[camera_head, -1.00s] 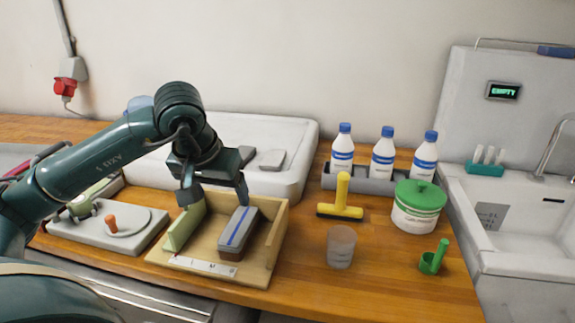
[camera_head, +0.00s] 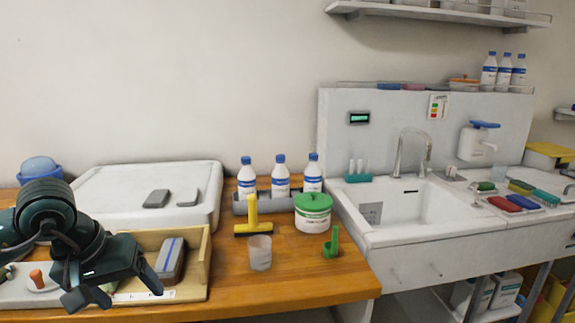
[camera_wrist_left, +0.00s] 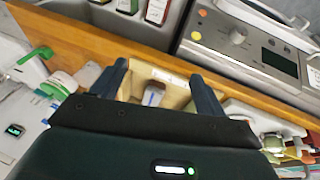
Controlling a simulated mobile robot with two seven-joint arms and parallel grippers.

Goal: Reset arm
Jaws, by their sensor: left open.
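My left gripper (camera_head: 114,290) is at the lower left of the head view, in front of and over the left part of a wooden box (camera_head: 204,262). Its two fingers are spread with nothing between them. A grey block with a blue stripe (camera_head: 171,259) lies inside the box, apart from the fingers. In the left wrist view, the open fingers (camera_wrist_left: 162,82) frame the box (camera_wrist_left: 178,98) and the block (camera_wrist_left: 153,96) beyond them. The arm hides the left part of the box. My right gripper is not in view.
Three bottles stand in a grey rack (camera_head: 240,204) behind. A sink (camera_head: 420,205) is at right.

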